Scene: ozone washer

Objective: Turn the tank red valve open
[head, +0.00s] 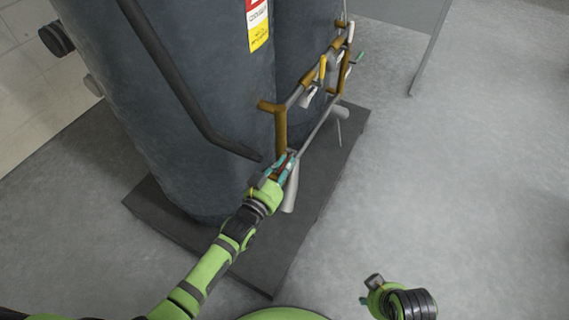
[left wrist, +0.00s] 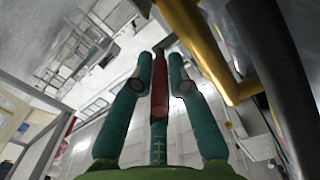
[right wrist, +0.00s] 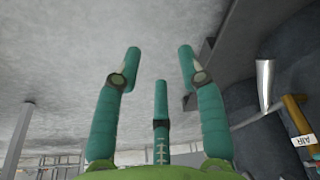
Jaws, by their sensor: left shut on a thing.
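The red valve handle (left wrist: 160,88) is a narrow red bar, standing upright between the fingers of my left gripper (left wrist: 160,68) in the left wrist view. My left gripper (head: 279,168) is shut on it, low at the near corner of the brass and grey pipework (head: 281,128) in the head view. There the fingers hide most of the handle. My right gripper (head: 370,290) is away from the tank at the lower right of the head view. In the right wrist view its fingers (right wrist: 160,52) are spread apart with nothing between them.
Two large dark tanks (head: 180,100) stand on a dark base slab (head: 285,245). A dark slanting pipe (head: 178,85) ends close to my left gripper. Other valves, one with a yellow handle (head: 322,68), sit farther along the pipework. The grey floor (head: 460,180) at right is clear.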

